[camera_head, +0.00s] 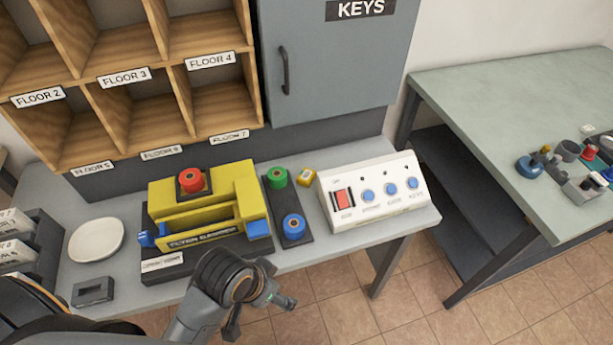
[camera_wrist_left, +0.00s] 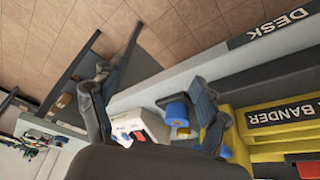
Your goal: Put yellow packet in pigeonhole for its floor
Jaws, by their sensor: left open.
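A small yellow item with a pale top (camera_head: 306,176), which may be the yellow packet, lies on the desk between the green button and the white control box. No floor marking on it is readable. The wooden pigeonholes (camera_head: 187,135) stand at the back left, with labels from FLOOR 2 to FLOOR 7 on their shelf edges. My left gripper (camera_head: 262,317) is open and empty, at the desk's front edge in front of the yellow bander. Its spread fingers also show in the left wrist view (camera_wrist_left: 152,112). My right gripper is out of view.
The yellow flyer bander (camera_head: 240,187) with a red button fills the desk's middle. A green and a blue button (camera_head: 293,226), the white control box (camera_head: 372,192) and a white dish (camera_head: 96,240) stand around it. A grey KEYS cabinet (camera_head: 325,60) hangs above. A cluttered green table (camera_head: 500,110) stands right.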

